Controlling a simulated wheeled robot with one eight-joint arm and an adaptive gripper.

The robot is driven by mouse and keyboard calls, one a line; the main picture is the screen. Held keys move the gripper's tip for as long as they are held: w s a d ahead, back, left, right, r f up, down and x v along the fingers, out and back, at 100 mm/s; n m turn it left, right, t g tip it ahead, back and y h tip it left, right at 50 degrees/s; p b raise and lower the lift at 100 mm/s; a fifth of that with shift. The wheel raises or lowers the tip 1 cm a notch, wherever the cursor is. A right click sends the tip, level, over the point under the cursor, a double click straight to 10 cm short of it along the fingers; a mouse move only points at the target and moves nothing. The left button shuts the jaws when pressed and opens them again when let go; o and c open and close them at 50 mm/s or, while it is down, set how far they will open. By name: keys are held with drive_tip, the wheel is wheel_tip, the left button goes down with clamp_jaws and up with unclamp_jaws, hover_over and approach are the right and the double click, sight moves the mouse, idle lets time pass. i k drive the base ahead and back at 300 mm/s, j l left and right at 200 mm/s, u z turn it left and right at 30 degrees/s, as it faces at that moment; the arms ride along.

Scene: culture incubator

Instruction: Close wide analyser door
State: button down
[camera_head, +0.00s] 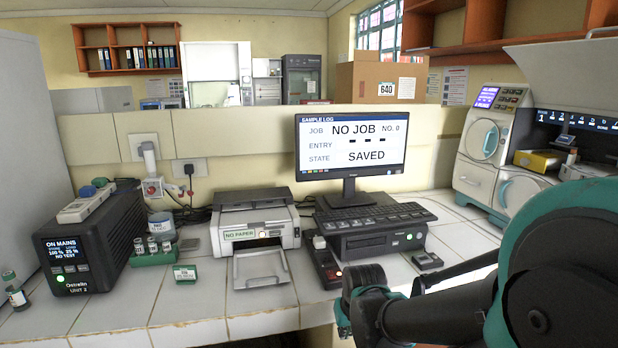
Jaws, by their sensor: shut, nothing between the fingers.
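The wide analyser (545,121) stands at the right edge of the picture, with a lit strip of numbered positions across its front. Its broad grey door (575,72) is raised above the opening and runs out of the picture on the right. The bay under the strip is exposed. My teal and black arm fills the lower right and hides the analyser's lower part. I cannot make out my gripper's fingers in this view.
A smaller analyser (480,140) with a round port stands left of the wide one. The tiled bench holds a monitor (351,147), keyboard (375,218), printer (255,222), black power unit (95,245) and green vial rack (153,254). Orange shelves (480,32) hang above.

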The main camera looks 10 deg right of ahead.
sight(582, 72)
drive_tip(key=z, duration=1.8)
